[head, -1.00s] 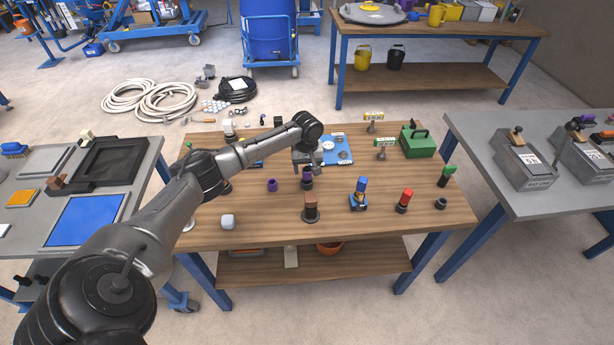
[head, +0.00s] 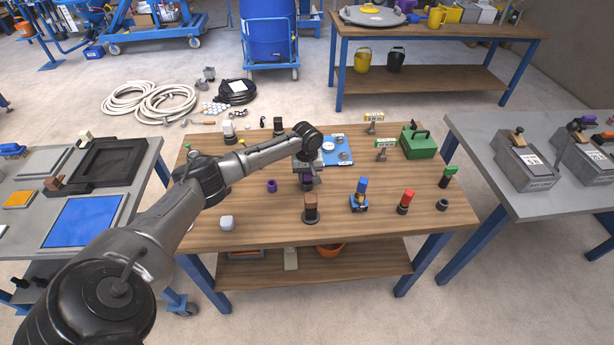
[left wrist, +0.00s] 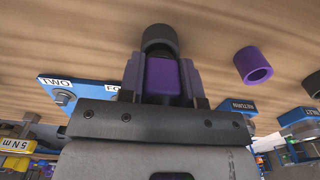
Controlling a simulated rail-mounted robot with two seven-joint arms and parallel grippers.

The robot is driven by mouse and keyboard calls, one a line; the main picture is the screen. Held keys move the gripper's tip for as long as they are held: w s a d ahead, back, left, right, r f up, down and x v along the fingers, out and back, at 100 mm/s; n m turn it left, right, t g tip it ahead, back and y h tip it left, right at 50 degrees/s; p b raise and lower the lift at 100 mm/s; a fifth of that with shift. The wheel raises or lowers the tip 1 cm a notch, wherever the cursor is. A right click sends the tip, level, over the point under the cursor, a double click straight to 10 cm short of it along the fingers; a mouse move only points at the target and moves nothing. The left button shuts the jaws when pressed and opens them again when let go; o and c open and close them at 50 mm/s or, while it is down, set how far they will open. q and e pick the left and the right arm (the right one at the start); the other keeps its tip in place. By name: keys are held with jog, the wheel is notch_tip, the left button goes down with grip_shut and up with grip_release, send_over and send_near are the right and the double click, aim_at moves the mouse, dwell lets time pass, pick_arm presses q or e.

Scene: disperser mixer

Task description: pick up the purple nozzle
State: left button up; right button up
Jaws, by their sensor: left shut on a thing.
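The purple nozzle (left wrist: 162,76) is between the fingers of my left gripper (left wrist: 163,85) in the left wrist view, its dark round end (left wrist: 160,39) pointing at the wooden table. My left gripper (head: 306,176) is shut on it. In the head view the nozzle (head: 307,179) shows only as a small purple patch under the gripper, low over the middle of the table. I cannot tell whether its dark end touches the tabletop. My right gripper is not in view.
A loose purple ring (head: 272,186) lies just left of the gripper. A brown-topped piece (head: 311,207), a blue-topped piece (head: 360,194) and a red-topped piece (head: 405,201) stand nearer the front. Behind is a blue board (head: 345,156); a green box (head: 416,143) stands at right.

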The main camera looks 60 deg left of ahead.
pick_arm(q)
jog(key=shift+c, duration=0.5)
jog(key=shift+r, duration=0.15)
